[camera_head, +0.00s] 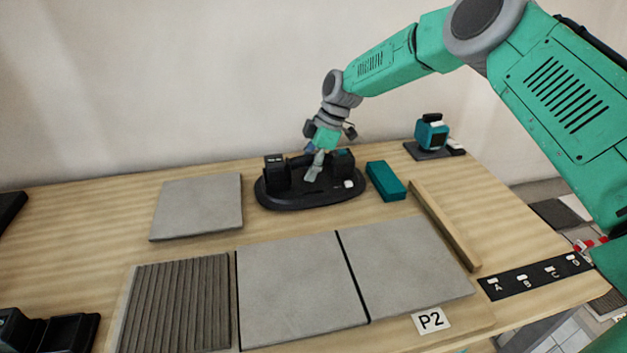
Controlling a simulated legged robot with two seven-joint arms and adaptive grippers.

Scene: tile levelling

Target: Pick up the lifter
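The lifter appears to be the black device (277,175) with two upright blocks joined by a low bar, on an oval black base (300,203) at the back middle of the table. My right gripper (313,172) reaches down from the upper right, with its pale fingers between the two blocks, at the bar. The fingers overlap in this view, so I cannot tell whether they are closed around the bar or only beside it. The device rests level on the table. My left gripper is not in view.
A grey tile (197,207) lies left of the device. A teal block (386,181) and a wooden strip (445,224) lie to its right. Two large tiles (297,291) and a ridged panel (178,305) are in front. A teal tool (431,132) stands at the back right.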

